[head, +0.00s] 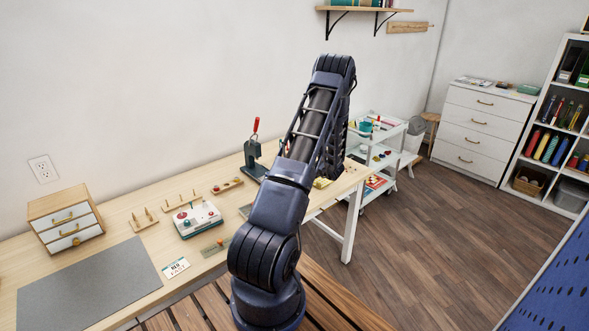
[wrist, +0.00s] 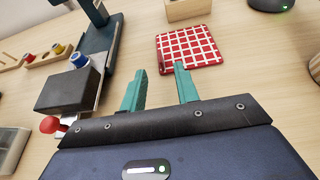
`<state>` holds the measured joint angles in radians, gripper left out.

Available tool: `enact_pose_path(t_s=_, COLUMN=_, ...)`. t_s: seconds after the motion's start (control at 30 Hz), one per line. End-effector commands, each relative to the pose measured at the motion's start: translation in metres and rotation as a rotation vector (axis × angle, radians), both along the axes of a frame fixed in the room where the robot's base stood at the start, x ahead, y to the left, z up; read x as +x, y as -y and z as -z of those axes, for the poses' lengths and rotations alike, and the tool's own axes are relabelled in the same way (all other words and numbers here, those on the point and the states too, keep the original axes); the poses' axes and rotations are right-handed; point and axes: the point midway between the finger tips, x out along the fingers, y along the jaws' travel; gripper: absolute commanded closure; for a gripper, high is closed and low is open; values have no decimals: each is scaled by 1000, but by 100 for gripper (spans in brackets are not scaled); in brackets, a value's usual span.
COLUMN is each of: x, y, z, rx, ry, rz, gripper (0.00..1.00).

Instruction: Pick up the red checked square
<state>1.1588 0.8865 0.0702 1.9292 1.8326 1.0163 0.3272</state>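The red checked square (wrist: 188,47) shows in the wrist view at the upper middle, lying flat on the light wood tabletop (wrist: 225,80). It is red with a white grid. My gripper (wrist: 160,78) is open, with two teal fingers apart and nothing between them. The fingertips point toward the near edge of the square and appear short of it; the height gap is hard to judge. In the head view my arm hides the gripper and the square.
A dark press (wrist: 97,48) with a red-knobbed lever stands left of the fingers. A wooden block (wrist: 188,8) sits just behind the square, and a dark round object (wrist: 270,3) is at the top right. A small spool rack (wrist: 52,55) is at left. The tabletop right of the square is mostly clear.

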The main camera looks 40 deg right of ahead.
Motion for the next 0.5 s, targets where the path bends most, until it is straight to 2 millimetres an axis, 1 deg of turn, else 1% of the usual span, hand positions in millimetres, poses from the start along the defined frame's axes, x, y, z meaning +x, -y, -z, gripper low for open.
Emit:
enact_pose_path(t_s=0.03, x=8, y=0, z=3, rx=-1, ry=1, rz=-1, gripper=69)
enact_pose_path(t_s=0.1, x=14, y=-1, z=5, rx=-1, ry=0, rz=-1, gripper=69)
enact_pose_path(t_s=0.33, x=26, y=-2, z=12, rx=0, ry=0, rz=-2, gripper=69)
enact_pose_path(t_s=0.5, x=46, y=-3, z=23, rx=0, ry=0, rz=-3, gripper=69)
